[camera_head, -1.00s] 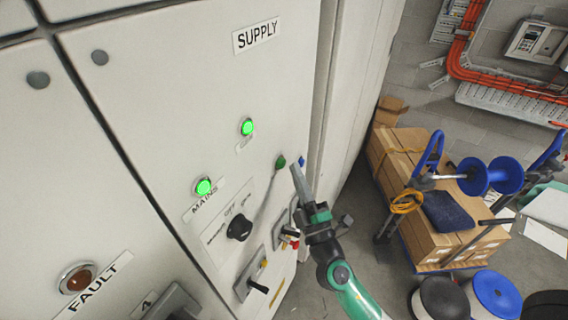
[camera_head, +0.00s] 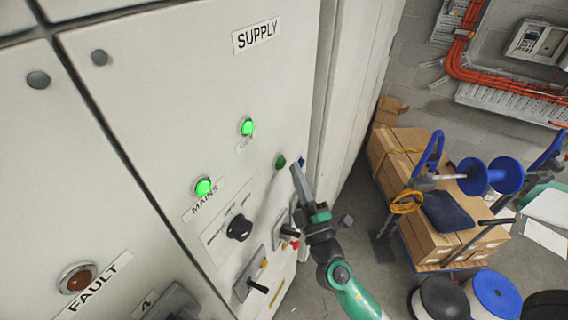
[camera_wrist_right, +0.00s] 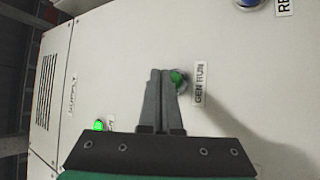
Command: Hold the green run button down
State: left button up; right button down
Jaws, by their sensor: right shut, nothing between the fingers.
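The green run button (camera_head: 281,161) is on the pale cabinet front, at the middle of the head view. In the right wrist view the button (camera_wrist_right: 178,79) shows beside a label reading GEN RUN. My right gripper (camera_head: 295,167) is shut and empty, its fingertips just to the right of the button in the head view. In the right wrist view its fingertips (camera_wrist_right: 161,72) overlap the button's left part and hide some of it. I cannot tell whether they touch it or whether it is pressed in. My left gripper is not in view.
A blue button (camera_head: 302,162) is close right of the fingertips. Below are a black rotary switch (camera_head: 239,227) and a lever handle (camera_head: 258,287). Two lit green lamps (camera_head: 247,127) (camera_head: 203,187) are to the left. A trolley with cardboard boxes (camera_head: 410,170) stands right of the cabinet.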

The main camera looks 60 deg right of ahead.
jog(key=shift+w, duration=0.15)
dwell(0.4)
jog(key=shift+w, duration=0.25)
jog(key=shift+w+b, duration=0.35)
jog(key=shift+w, duration=0.15)
dwell(0.7)
dwell(0.4)
jog(key=shift+s, duration=0.9)
jog(key=s, duration=0.5)
dwell(0.5)
